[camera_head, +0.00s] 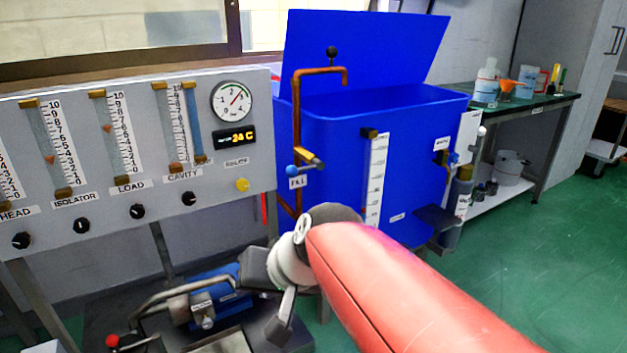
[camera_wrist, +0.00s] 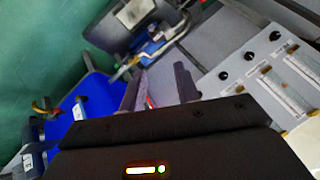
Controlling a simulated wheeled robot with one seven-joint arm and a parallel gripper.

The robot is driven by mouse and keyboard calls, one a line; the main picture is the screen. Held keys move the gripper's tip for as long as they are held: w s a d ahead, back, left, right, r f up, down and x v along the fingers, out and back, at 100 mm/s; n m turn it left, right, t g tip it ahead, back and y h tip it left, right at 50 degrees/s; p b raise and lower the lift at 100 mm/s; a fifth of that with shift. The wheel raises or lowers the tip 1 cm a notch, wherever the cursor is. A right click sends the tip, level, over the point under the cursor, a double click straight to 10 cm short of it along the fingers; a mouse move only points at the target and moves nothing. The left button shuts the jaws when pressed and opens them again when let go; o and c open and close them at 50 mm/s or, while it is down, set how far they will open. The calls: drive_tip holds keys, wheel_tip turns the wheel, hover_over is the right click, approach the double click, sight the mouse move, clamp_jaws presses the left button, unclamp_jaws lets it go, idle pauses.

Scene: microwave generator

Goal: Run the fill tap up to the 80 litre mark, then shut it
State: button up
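The blue tank (camera_head: 345,140) stands in the middle of the head view with its lid (camera_head: 365,45) raised. A copper fill pipe (camera_head: 297,110) rises at its left front corner and bends over the rim; no water shows at its spout. The fill tap (camera_head: 307,167) has a blue-ended handle above a FILL label; its setting cannot be told. A white level scale (camera_head: 376,180) is on the tank front; its figures and level are too small to read. My gripper (camera_head: 262,298) is open and empty, below and left of the tap; its fingers show apart in the wrist view (camera_wrist: 160,82).
A grey panel (camera_head: 225,165) with gauges and black knobs stands at left. Below it is a bench unit (camera_head: 200,305) with a blue pump and bent pipe. A drain fitting and black ledge (camera_head: 437,217) jut from the tank's right. Green floor (camera_head: 540,240) is clear at right.

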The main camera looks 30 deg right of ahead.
drive_tip(key=w+d+r+m+t+y+b, duration=0.1)
drive_tip(key=w+d+r+m+t+b, duration=0.2)
drive_tip(key=w, duration=0.6)
drive_tip(key=m+t+h+b, duration=0.1)
drive_tip(key=m+t+h, duration=0.4)
drive_tip(key=m, duration=0.6)
approach(304, 169)
drive_tip(key=shift+t+y, duration=0.3)
drive_tip(key=shift+y, duration=0.4)
drive_tip(key=x, duration=0.4)
drive_tip(key=shift+w+d+f, duration=0.2)
drive_tip(key=shift+d+f, duration=0.15)
drive_tip(key=shift+f, duration=0.05)
drive_tip(key=shift+w+d, duration=0.1)
drive_tip(key=shift+w, duration=0.2)
drive_tip(key=x, duration=0.7)
drive_tip(key=shift+w, duration=0.1)
clamp_jaws()
